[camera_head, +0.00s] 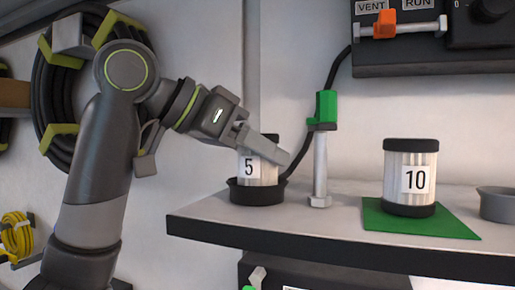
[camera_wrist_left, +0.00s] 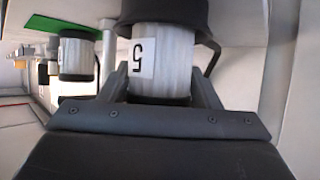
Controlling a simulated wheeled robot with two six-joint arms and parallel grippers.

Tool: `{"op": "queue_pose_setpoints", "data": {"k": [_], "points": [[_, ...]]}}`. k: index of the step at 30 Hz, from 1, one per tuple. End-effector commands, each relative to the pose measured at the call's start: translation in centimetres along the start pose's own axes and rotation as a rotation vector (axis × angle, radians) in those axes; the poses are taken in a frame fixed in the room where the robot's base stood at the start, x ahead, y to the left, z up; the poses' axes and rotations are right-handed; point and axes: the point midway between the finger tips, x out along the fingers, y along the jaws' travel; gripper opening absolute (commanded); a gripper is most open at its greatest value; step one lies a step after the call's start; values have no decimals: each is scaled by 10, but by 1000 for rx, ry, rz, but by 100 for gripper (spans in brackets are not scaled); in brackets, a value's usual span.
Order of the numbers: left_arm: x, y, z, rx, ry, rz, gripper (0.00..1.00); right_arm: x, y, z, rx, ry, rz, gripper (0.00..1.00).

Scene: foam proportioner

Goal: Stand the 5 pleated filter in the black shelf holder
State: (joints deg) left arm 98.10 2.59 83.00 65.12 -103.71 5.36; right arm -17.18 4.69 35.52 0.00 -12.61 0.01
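The 5 pleated filter (camera_head: 259,171) is white with dark end caps and a "5" label. It stands upright with its lower end inside the round black shelf holder (camera_head: 257,192). My left gripper (camera_head: 262,147) is at the filter's upper part, one finger crossing in front of it. In the left wrist view, which is upside down, the filter (camera_wrist_left: 166,58) fills the space between the two fingers, and the gripper looks shut on it. The holder (camera_wrist_left: 168,14) shows at the top there. My right gripper is in neither view.
The 10 filter (camera_head: 410,170) stands on a green mat (camera_head: 452,226) to the right. A grey post with a green clip (camera_head: 320,165) stands close beside the holder, with a black cable behind. A grey dish (camera_head: 500,204) sits at the right. The shelf's front edge (camera_head: 330,246) is clear.

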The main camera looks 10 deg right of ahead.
Motion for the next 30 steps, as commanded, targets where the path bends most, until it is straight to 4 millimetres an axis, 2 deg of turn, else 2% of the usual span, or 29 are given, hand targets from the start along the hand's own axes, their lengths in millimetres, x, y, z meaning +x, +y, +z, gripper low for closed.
{"op": "queue_pose_setpoints", "data": {"k": [1,4,13,17,21,30], "points": [[0,0,-1,0,0,0,64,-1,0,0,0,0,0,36],[0,0,-1,0,0,0,77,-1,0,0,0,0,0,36],[-1,0,-2,1,0,0,77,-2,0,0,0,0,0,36],[-6,0,-10,1,0,0,77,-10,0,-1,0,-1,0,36],[-29,-1,-4,1,2,-7,77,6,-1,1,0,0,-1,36],[-92,-1,-4,-1,2,-5,77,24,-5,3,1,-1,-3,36]]}}
